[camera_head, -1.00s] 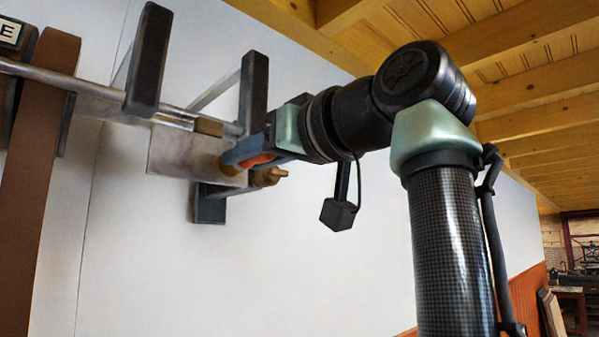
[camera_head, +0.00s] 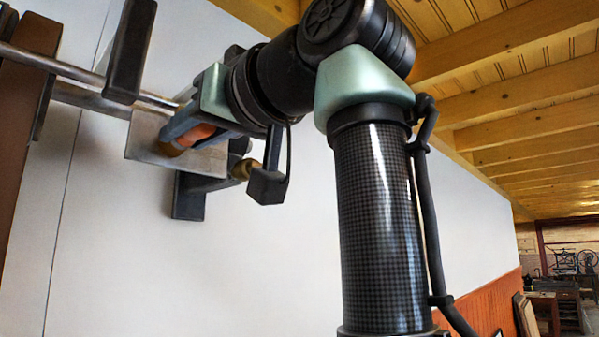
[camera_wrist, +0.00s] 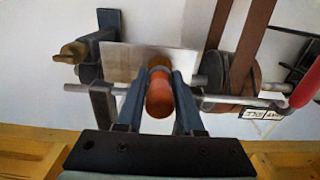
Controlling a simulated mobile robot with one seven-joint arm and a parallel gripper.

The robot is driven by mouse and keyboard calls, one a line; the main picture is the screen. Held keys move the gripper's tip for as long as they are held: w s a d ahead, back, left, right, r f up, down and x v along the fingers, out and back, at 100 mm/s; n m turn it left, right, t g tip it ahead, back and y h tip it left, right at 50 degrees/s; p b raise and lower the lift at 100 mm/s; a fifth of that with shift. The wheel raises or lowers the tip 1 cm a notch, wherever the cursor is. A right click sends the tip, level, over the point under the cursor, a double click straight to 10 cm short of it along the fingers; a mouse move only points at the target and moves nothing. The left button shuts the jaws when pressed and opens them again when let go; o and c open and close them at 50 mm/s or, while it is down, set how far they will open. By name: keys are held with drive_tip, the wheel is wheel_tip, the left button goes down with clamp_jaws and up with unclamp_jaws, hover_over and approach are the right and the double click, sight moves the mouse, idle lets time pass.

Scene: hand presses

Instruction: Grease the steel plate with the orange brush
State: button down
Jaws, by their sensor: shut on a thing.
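The orange brush (camera_head: 198,134) is held between the fingers of my gripper (camera_head: 180,128), its tan bristle end pointing at the steel plate (camera_head: 140,140). In the wrist view the brush's orange handle (camera_wrist: 159,98) lies between the two blue-grey fingers of my gripper (camera_wrist: 158,78), with the grey plate (camera_wrist: 118,62) behind it. The bristle end overlaps the middle of the plate and looks to be at its face; I cannot tell if it touches. My gripper hides part of the plate's upper edge.
Dark brackets (camera_head: 130,50) and a steel rod (camera_head: 60,68) run close to the plate. A brass-coloured nozzle-like part (camera_head: 240,169) shows just right of the plate. A brown strap or post (camera_head: 22,130) stands at the left. The white wall below is clear.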

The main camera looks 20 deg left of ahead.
drive_tip(key=shift+s+a+r+p, duration=0.3)
drive_tip(key=shift+s, duration=0.35)
drive_tip(key=shift+s+a+r+p, duration=0.25)
drive_tip(key=shift+s+r+p, duration=0.05)
drive_tip(key=shift+s, duration=0.35)
drive_tip(key=shift+w+d+p, duration=0.35)
drive_tip(key=shift+w+p, duration=0.3)
drive_tip(key=shift+w, duration=0.25)
drive_tip(key=shift+w+d+p, duration=0.35)
drive_tip(key=shift+w+p, duration=0.25)
drive_tip(key=shift+w, duration=0.25)
drive_tip(key=w, duration=0.2)
drive_tip(key=w+d, duration=0.1)
drive_tip(key=w, duration=0.1)
drive_tip(key=w+d, duration=0.1)
drive_tip(key=w, duration=0.1)
drive_tip(key=shift+d+f, duration=0.25)
drive_tip(key=shift+f, duration=0.05)
drive_tip(key=s+a+b, duration=0.1)
drive_tip(key=s, duration=0.3)
drive_tip(key=s+a+b, duration=0.2)
drive_tip(key=s, duration=0.2)
drive_tip(key=s+a+b, duration=0.2)
drive_tip(key=s, duration=0.1)
drive_tip(key=shift+s+r, duration=0.15)
drive_tip(key=shift+s, duration=0.25)
idle(0.4)
drive_tip(key=shift+d, duration=0.1)
